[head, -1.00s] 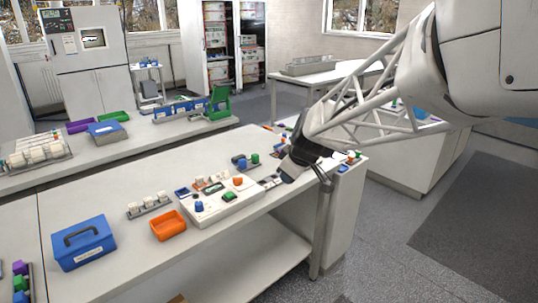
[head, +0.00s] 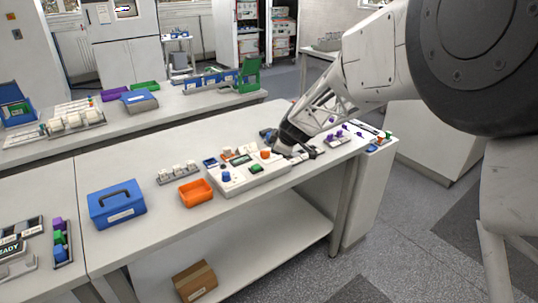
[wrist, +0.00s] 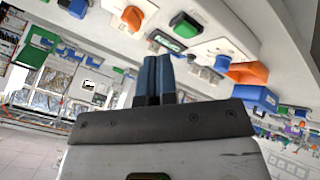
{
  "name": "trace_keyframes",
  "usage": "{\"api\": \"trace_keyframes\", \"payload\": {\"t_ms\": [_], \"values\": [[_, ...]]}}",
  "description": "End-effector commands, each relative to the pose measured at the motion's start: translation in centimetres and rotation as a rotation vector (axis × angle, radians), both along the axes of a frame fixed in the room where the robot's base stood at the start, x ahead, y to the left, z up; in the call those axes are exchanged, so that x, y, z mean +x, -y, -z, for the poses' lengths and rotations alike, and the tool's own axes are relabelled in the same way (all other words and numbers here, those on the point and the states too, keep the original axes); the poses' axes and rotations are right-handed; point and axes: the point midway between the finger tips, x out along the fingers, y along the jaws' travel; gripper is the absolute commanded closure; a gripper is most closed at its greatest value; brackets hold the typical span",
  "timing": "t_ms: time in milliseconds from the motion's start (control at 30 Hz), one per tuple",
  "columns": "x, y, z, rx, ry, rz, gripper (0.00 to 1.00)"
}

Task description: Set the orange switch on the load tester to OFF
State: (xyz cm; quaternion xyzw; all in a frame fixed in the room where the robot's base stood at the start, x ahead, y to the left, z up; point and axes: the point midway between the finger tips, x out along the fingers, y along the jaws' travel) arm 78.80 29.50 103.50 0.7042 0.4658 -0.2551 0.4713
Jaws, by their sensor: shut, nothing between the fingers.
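A white console (head: 272,178), which looks like the load tester, sits at the right part of the near bench. It carries an orange control (head: 265,154), a green one (head: 256,168), a blue knob (head: 226,176) and a small dark display. Its labels are too small to read, so I cannot tell the switch's setting. My gripper (head: 281,149) is at the console's far right edge, just right of the orange control. In the wrist view my gripper (wrist: 157,62) is shut and empty, with the orange control (wrist: 132,18) beyond its fingertips. I see no clear contact.
An orange tray (head: 196,193) and a blue handled box (head: 116,205) stand left of the console. A row of white pieces (head: 178,173) lies behind the tray. Purple-knobbed pieces (head: 338,134) lie right of my gripper. The bench front between box and tray is clear.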

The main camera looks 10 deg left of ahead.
Motion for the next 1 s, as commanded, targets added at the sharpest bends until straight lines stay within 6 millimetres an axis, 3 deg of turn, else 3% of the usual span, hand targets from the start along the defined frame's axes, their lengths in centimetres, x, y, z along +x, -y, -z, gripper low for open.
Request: {"api": "trace_keyframes", "payload": {"t_ms": [467,1000], "values": [[0.3,-0.3,0.7,0.000,-0.002,-0.001,1.00],[2.7,-2.6,5.0,0.000,-0.002,0.000,1.00]]}}
